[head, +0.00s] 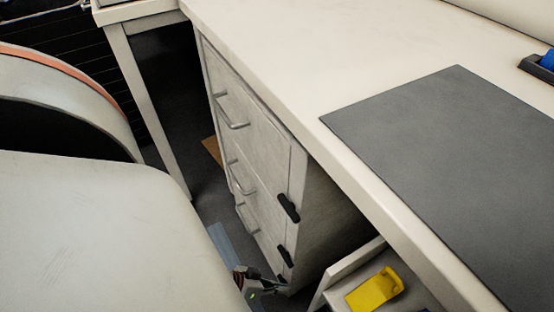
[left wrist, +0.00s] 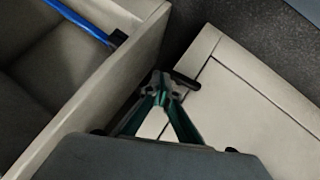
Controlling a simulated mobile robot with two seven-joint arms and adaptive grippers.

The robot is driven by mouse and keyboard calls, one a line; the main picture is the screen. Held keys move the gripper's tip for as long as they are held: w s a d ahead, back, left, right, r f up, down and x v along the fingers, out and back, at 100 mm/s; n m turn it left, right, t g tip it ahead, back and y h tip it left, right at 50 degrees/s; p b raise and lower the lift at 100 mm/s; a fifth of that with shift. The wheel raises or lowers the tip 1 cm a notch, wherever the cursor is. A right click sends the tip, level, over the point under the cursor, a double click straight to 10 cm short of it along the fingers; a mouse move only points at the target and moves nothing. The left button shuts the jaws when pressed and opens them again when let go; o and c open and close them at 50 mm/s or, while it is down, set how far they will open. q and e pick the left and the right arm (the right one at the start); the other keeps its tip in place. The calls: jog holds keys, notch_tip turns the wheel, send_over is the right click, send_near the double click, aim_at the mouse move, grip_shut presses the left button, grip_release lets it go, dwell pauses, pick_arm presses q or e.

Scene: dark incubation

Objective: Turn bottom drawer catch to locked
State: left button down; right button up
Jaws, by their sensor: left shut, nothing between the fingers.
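The drawer cabinet (head: 262,150) stands under the bench, with its drawers closed and a metal handle on each. Black catches sit along its right front edge: a top one (head: 289,207), a middle one (head: 285,256) and the small, partly hidden bottom catch (head: 281,279). My left gripper (head: 270,287) is low beside the bottom catch. In the left wrist view its shut, empty fingertips (left wrist: 164,82) are right beside a black catch bar (left wrist: 187,80); I cannot tell whether they touch. My right gripper is out of view.
An open drawer (head: 343,272) with a yellow object (head: 375,289) is at the lower right. In the left wrist view, an open drawer (left wrist: 105,90) holding a blue-handled tool (left wrist: 78,18) lies close left of the gripper. A dark mat (head: 440,150) lies on the bench top (head: 270,50).

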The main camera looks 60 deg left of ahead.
aim_at(289, 278)
pick_arm(q)
jog(key=shift+d, duration=0.15)
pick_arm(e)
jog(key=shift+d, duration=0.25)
pick_arm(q)
jog(key=shift+f, duration=0.1)
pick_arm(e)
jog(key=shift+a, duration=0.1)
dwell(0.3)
pick_arm(q)
jog(key=shift+w+a+r+p, duration=0.35)
jog(key=shift+a+r+p, duration=0.25)
jog(key=shift+a+r, duration=0.2)
jog(key=r+p, duration=0.3)
jog(key=r, duration=0.1)
jog(key=shift+w, duration=0.35)
jog(key=s+r+p, duration=0.3)
jog(key=s+r, duration=0.2)
jog(key=s, duration=0.3)
jog(key=shift+s+a+r, duration=0.15)
jog(key=shift+a+r, duration=0.1)
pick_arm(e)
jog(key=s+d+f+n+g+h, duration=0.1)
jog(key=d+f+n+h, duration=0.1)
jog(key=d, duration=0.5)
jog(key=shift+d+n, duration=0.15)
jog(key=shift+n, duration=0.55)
